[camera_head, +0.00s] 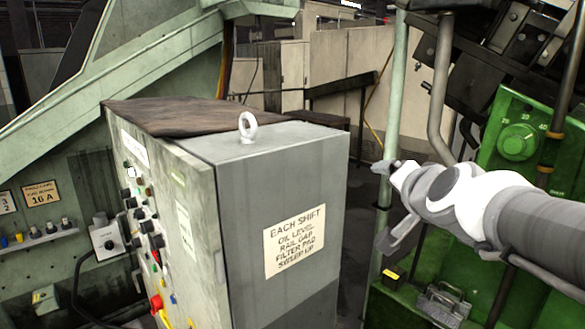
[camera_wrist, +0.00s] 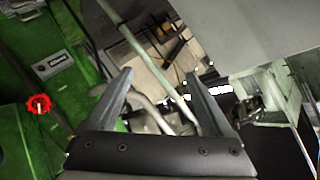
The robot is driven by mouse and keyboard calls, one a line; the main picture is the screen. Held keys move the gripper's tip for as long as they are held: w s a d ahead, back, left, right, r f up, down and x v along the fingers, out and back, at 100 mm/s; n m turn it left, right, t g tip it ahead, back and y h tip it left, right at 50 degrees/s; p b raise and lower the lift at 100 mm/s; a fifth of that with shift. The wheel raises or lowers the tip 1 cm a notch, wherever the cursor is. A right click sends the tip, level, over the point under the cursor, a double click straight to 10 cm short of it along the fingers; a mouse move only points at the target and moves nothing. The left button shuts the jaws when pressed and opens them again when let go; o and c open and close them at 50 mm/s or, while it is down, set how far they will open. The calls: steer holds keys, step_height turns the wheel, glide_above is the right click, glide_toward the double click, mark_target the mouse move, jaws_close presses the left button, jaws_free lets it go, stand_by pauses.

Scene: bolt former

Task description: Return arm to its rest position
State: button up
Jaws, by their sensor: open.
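My arm reaches in from the right edge in the head view, bent at white and grey joints. My gripper (camera_head: 388,205) is at its end, in front of a pale green vertical post (camera_head: 394,110) and left of the green machine. In the wrist view, the two grey fingers of my gripper (camera_wrist: 158,92) stand well apart with nothing between them. The pale post (camera_wrist: 150,60) and a grey pipe show beyond the fingers. Whether the gripper touches the post cannot be told.
The green machine (camera_head: 510,130) with a dial is close on the right. A narrow floor gap lies between them.

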steer(key=s+a+f+n+g+p, duration=0.1)
steer(key=s+f+n+g, duration=0.3)
steer(key=s, duration=0.6)
steer(key=s+a+f+n+g+p, duration=0.1)
steer(key=s+a+f+n+g, duration=0.2)
steer(key=s+f, duration=0.4)
steer(key=s+n+g, duration=0.1)
steer(key=s+n, duration=0.1)
steer(key=s, duration=0.2)
steer(key=shift+f+g+y+p, duration=0.2)
steer(key=shift+g+y+p, duration=0.1)
steer(key=shift+y, duration=0.1)
steer(key=shift+c, duration=0.2)
